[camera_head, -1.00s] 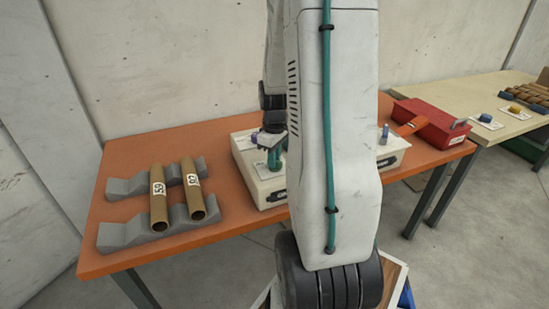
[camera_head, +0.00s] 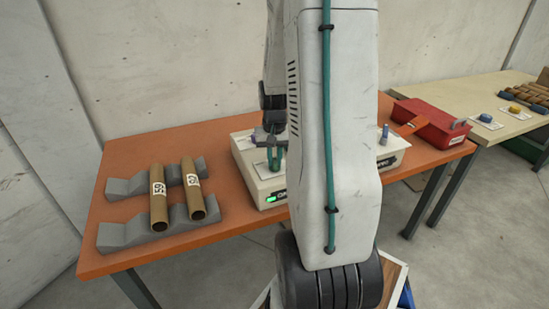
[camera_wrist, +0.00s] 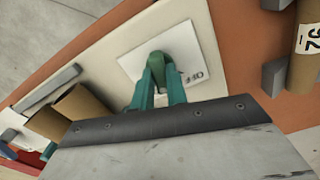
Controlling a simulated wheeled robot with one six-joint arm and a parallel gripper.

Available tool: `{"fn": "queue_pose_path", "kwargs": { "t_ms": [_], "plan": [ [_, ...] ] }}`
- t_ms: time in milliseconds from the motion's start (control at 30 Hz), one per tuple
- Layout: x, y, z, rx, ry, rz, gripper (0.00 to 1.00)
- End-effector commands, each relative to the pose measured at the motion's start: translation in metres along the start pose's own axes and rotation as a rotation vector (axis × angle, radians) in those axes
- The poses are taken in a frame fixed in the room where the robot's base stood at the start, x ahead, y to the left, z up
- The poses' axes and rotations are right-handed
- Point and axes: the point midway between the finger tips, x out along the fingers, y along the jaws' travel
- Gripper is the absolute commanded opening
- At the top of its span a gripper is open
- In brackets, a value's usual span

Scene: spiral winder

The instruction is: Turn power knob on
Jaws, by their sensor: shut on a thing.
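The winder (camera_head: 262,190) is a cream box on the orange table, partly hidden behind my arm. A green light (camera_head: 271,199) glows on its front face. My gripper (camera_head: 273,160), with teal fingers, is down at the left part of its top. In the wrist view, my gripper (camera_wrist: 160,70) is shut on the power knob, over a white plate (camera_wrist: 132,62) on the winder. Letters reading "OFF" show on the plate beside the fingers. The fingers mostly hide the knob, so its exact angle cannot be told.
Two cardboard tubes (camera_head: 158,200) lie on grey cradles (camera_head: 130,235) at the left of the orange table (camera_head: 110,262). A red box (camera_head: 428,122) stands at the table's right end. A second table (camera_head: 465,88) with small parts is beyond.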

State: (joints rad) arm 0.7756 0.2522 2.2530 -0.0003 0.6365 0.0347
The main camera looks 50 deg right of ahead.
Motion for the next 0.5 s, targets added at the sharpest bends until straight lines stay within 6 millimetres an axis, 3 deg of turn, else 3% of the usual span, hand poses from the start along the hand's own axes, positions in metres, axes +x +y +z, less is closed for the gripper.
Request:
{"fn": "queue_pose_path", "kwargs": {
  "t_ms": [500],
  "plan": [
    [-0.0005,-0.0003,0.0002,0.367,0.0,-0.001,0.0]
  ]
}}
